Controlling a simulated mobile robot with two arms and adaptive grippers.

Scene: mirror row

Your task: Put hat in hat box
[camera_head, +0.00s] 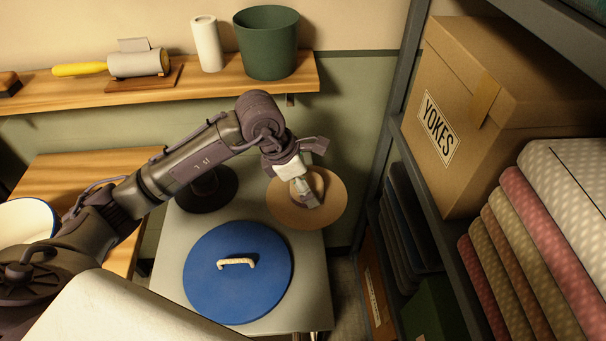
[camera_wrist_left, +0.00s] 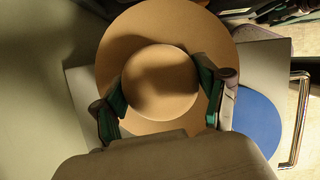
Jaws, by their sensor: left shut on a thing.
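A tan hat (camera_head: 333,207) with a round crown and wide flat brim lies brim down at the back right of a grey table. My left gripper (camera_head: 306,187) reaches down on it, shut on its crown. The left wrist view shows the hat (camera_wrist_left: 160,30) from above, with a green-padded finger on each side of the crown. A round blue lid (camera_head: 215,290) with a rope handle lies on the same table, in front of the hat. A white round box (camera_head: 22,222) with a blue rim, seemingly the hat box, stands at far left, partly hidden by my arm. My right gripper is not in view.
A dark round thing (camera_head: 210,193) stands on the grey table (camera_head: 170,250), left of the hat. A wooden shelf (camera_head: 225,85) runs above, with a green bin (camera_head: 266,45). A rack (camera_head: 372,190) with a YOKES box (camera_head: 470,140) and fabric stands at right.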

